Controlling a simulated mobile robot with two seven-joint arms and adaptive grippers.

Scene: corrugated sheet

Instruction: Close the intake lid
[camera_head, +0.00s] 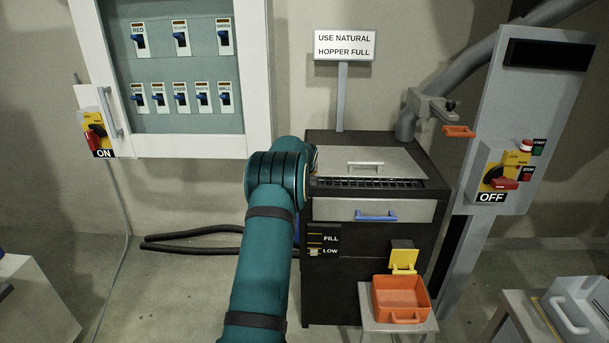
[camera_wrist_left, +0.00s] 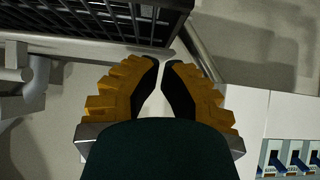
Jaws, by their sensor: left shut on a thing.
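The intake lid (camera_head: 385,161) is a grey metal panel with a bar handle on top of the dark machine (camera_head: 330,270). A strip of dark intake grate (camera_head: 370,183) shows uncovered along its front edge. I cannot tell if the lid is tilted. My left arm reaches the machine's top left corner and hides its gripper in the head view. In the left wrist view my left gripper (camera_wrist_left: 161,62) has its yellow-padded fingers almost together, shut at a metal edge beside the grate (camera_wrist_left: 95,20); this edge seems to be the lid's. My right gripper is not in view.
A grey drawer front with a blue handle (camera_head: 375,217) is below the grate. An orange bin (camera_head: 401,299) stands on a small stand in front. A sign (camera_head: 344,45) is behind, a switch cabinet (camera_head: 260,75) left, a control post (camera_head: 500,130) right.

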